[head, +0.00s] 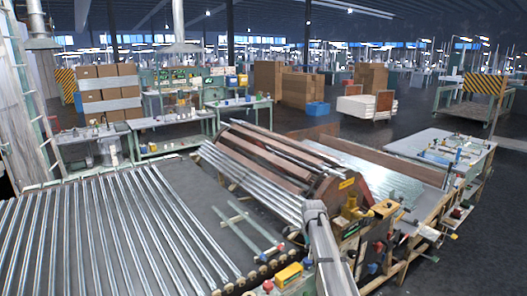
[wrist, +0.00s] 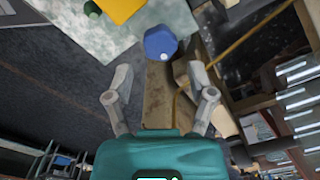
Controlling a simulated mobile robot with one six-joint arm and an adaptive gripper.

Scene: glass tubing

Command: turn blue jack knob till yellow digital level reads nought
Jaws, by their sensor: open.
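In the wrist view a blue rounded knob (wrist: 160,43) with a small pale spot lies ahead of my gripper (wrist: 160,84). The gripper's two grey fingers are spread apart, with the knob just beyond and between their tips, not touching them. Below the knob, between the fingers, is a worn brown bar (wrist: 158,100). A yellow block (wrist: 122,8) is cut off at the top edge, with a green round part beside it; I cannot tell whether it is the level. No reading can be made out in either view.
In the head view a roller conveyor (head: 100,235) fills the lower left. A machine with a brown drum (head: 325,190) and glass tubes stands in the middle. A white-topped bench (head: 415,145) is at right. Dark floor (head: 480,225) is clear at far right.

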